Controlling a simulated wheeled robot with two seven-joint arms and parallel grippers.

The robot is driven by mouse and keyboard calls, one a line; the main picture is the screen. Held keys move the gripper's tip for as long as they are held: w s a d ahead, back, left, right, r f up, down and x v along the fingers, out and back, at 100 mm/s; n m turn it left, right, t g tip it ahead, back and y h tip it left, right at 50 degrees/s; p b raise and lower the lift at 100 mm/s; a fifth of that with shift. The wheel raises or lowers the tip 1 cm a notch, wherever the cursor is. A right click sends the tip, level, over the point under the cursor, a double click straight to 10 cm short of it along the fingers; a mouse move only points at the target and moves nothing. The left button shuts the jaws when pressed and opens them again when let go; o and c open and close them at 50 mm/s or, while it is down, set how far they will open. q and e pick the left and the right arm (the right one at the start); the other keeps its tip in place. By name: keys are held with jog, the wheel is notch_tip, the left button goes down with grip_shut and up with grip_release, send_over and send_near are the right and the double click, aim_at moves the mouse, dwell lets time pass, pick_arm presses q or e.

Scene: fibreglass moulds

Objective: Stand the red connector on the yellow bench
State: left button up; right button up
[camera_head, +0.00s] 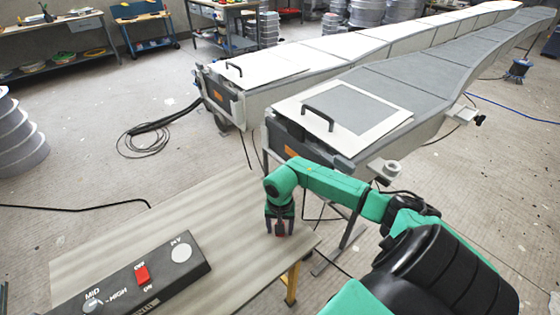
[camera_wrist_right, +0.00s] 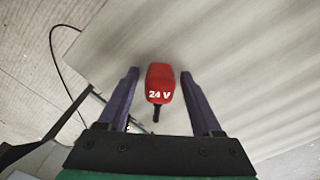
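The red connector (camera_wrist_right: 160,84), marked "24 V", is at the bench top between the fingers of my right gripper (camera_wrist_right: 160,74). A short black cable stub shows at its lower end. The fingers are apart, with a gap on each side of the connector. In the head view my right gripper (camera_head: 280,222) points down at the bench's right corner, and a bit of red shows between its fingertips. Whether the connector stands or lies is hard to tell. The bench (camera_head: 215,215) has a pale grey-brown top and a yellow leg (camera_head: 291,285). My left gripper is out of view.
A dark control box (camera_head: 135,280) with a red switch and a knob lies on the bench at the front left. Two long moulds (camera_head: 340,75) stand behind the bench. The bench top between box and gripper is clear.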

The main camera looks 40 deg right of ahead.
jog(key=shift+r+p, duration=0.35)
jog(key=shift+p, duration=0.05)
notch_tip(320, 180, up, 11)
jog(key=b, duration=0.2)
jog(key=shift+f+b, duration=0.1)
jog(key=shift+b, duration=0.3)
jog(key=shift+r, duration=0.4)
